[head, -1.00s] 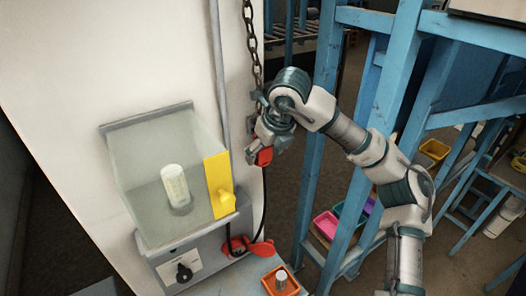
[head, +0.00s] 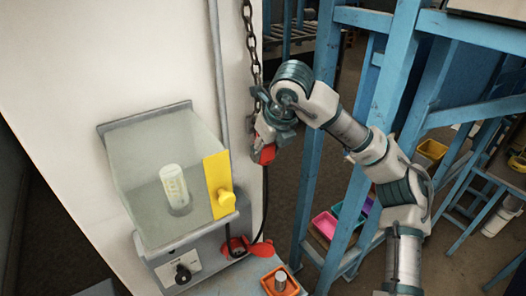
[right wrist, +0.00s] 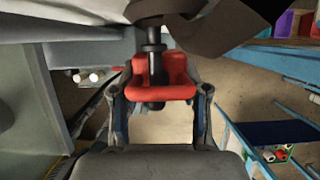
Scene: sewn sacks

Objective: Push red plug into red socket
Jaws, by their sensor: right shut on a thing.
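A black cable (head: 265,205) hangs from the plug and curves down. In the right wrist view the red plug (right wrist: 176,92) lies between the two fingers of my right gripper (right wrist: 160,98), with a dark shaft across it. The likely red socket (head: 234,247) is low on the machine's right side, next to a red flap (head: 262,249); its opening is too small to make out. My left gripper is not in view.
The machine has a clear box (head: 150,185) with a yellow latch (head: 219,186) and a jar inside. A chain (head: 249,45) and grey pipe run down the wall. An orange tray (head: 268,283) is at the bottom. A blue frame (head: 325,120) stands right.

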